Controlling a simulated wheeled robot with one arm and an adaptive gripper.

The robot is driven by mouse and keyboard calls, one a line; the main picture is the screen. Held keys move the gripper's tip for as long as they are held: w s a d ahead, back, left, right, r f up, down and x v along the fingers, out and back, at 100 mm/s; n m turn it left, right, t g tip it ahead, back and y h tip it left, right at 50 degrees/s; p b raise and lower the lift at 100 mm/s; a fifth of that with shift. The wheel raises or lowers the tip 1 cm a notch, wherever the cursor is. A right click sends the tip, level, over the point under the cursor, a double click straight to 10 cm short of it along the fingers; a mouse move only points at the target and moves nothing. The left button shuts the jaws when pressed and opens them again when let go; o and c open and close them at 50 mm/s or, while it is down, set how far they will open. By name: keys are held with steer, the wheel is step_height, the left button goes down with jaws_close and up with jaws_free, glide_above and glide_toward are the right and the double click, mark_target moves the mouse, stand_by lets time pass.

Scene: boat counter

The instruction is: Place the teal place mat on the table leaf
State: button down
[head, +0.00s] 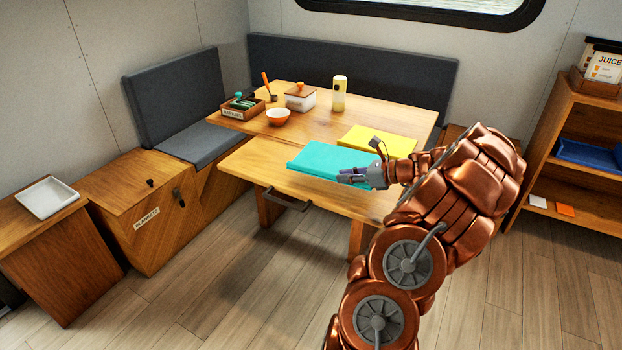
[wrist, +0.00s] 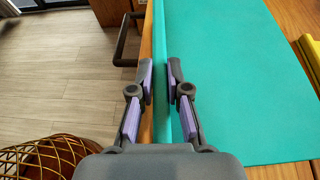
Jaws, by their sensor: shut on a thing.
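The teal place mat (head: 325,159) lies flat-looking over the table leaf (head: 250,162), the lower wooden panel at the front of the table. My gripper (head: 345,177) is at the mat's near edge, towards its right end. In the wrist view the gripper (wrist: 160,82) is shut on an edge of the teal mat (wrist: 235,80), with the mat spreading to the right. A strip of the wooden leaf edge (wrist: 147,30) shows beside the left finger. The pictures do not show clearly whether the held edge touches the leaf.
A yellow mat (head: 380,143) lies on the main tabletop behind. An orange bowl (head: 278,117), a lidded box (head: 299,98), a utensil tray (head: 243,108) and a bottle (head: 339,94) stand farther back. A dark handle (head: 287,203) sticks out below the leaf. The leaf's left end is bare.

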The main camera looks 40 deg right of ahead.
steer(key=shift+m+h, duration=0.3)
steer(key=s+d, duration=0.3)
steer(key=s, duration=0.1)
steer(key=shift+d+f+b, duration=0.2)
steer(key=shift+f+b, duration=0.1)
steer(key=shift+b, duration=0.1)
glide_above(313, 189)
steer(key=shift+s+d+f, duration=0.15)
steer(key=shift+s+f, duration=0.2)
steer(key=shift+f, duration=0.3)
steer(key=shift+w+f, duration=0.2)
steer(key=shift+f, duration=0.7)
steer(key=shift+w+f, duration=0.15)
steer(key=shift+f, duration=0.75)
steer(key=c, duration=1.1)
jaws_free()
steer(key=shift+f, duration=0.1)
steer(key=shift+c, duration=0.2)
